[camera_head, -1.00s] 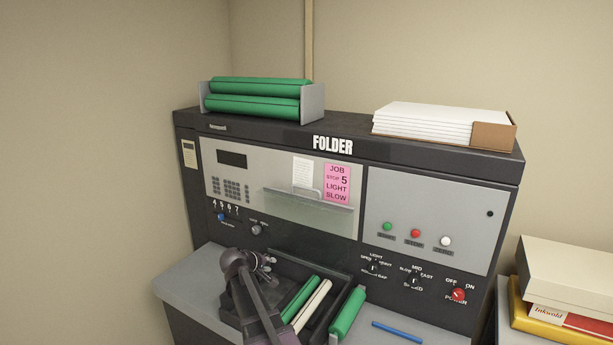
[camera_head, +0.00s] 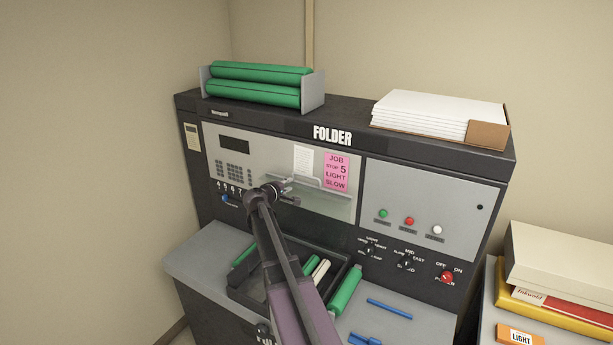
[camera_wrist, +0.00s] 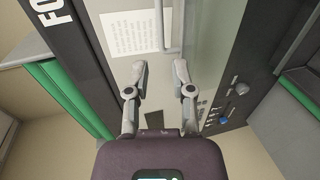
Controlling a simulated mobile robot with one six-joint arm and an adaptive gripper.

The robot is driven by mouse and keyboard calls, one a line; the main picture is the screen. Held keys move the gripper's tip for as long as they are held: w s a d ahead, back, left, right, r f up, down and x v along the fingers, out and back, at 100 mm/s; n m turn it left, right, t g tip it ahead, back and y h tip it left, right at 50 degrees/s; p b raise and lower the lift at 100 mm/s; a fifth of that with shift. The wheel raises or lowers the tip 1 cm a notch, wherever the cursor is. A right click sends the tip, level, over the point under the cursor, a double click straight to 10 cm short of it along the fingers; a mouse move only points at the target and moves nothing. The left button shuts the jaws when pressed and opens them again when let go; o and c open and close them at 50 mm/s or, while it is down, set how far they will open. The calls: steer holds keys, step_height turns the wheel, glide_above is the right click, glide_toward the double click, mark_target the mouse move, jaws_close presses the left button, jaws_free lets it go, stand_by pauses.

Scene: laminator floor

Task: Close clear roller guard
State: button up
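The clear roller guard (camera_head: 328,203) is a see-through greenish panel standing up against the folder's grey front, above the roller bay (camera_head: 340,262). A pale bar handle (camera_head: 308,180) runs near its top edge; the handle also shows in the wrist view (camera_wrist: 172,49). My gripper (camera_head: 288,184) is in front of the guard's left part, just below and left of the handle. In the wrist view my gripper (camera_wrist: 159,72) has its two fingers spread with nothing between them; the handle lies just beyond the tips. Whether anything touches is unclear. My arm hides part of the bay.
Green rollers (camera_head: 346,291) and a cream roller (camera_head: 320,270) lie in or beside the bay. Blue rods (camera_head: 389,308) lie on the front shelf. Knobs and a red power switch (camera_head: 447,277) are at right. A pink job note (camera_head: 336,172) is behind the guard.

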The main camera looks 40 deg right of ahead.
mark_target(307, 176)
steer(key=shift+d, duration=0.1)
steer(key=b+x, duration=0.3)
steer(key=x, duration=1)
steer(key=shift+w+d+f, duration=0.1)
steer(key=shift+w+d, duration=0.05)
steer(key=shift+d, duration=0.15)
jaws_close()
